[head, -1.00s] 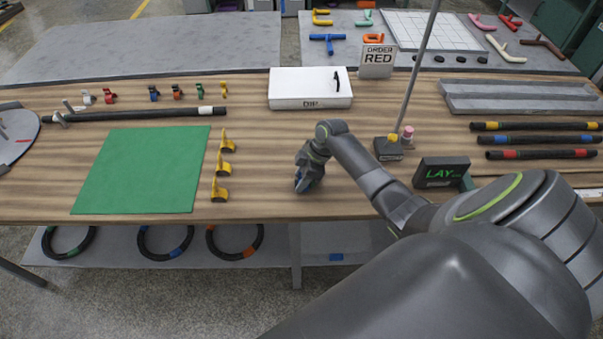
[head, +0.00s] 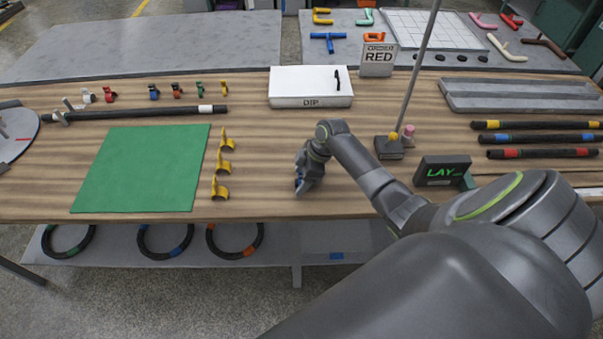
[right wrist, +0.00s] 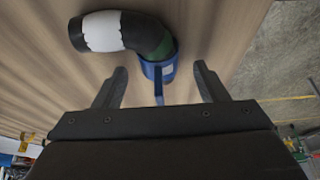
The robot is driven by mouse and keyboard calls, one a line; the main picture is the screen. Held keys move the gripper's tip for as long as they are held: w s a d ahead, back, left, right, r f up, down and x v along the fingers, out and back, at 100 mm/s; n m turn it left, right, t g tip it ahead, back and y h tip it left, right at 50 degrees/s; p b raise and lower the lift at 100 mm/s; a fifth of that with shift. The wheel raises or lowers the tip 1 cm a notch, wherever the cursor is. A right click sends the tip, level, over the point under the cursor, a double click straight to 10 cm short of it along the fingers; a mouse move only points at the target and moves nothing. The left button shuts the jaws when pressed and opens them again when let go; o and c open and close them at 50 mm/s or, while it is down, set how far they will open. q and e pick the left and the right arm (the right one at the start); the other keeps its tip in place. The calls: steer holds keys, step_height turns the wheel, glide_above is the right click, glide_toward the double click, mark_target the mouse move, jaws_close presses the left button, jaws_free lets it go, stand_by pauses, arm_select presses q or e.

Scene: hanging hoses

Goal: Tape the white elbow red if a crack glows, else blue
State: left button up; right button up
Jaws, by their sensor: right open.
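A pale, off-white elbow (head: 505,50) lies on the far bench at the right; no glow shows on it. My right gripper (head: 303,182) is low over the front middle of the wooden table. In the right wrist view its fingers (right wrist: 161,70) are open, one on each side of a blue clamp-like ring with a tab (right wrist: 158,72). The ring is at the end of a curved black hose piece with a green part and a white band (right wrist: 102,31). I cannot tell whether the fingers touch it. My left gripper is not in view.
A sign (head: 378,60) reads ORDER RED. A white DIP box (head: 310,101), a pole stand (head: 388,148) and a small LAY screen (head: 443,171) stand on the table. A green mat (head: 142,168), yellow clips (head: 221,165) and banded hoses (head: 535,139) lie around.

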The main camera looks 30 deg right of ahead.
steer(key=shift+r, duration=0.1)
steer(key=b+v, duration=0.2)
steer(key=v, duration=1.5)
steer(key=shift+r, duration=0.15)
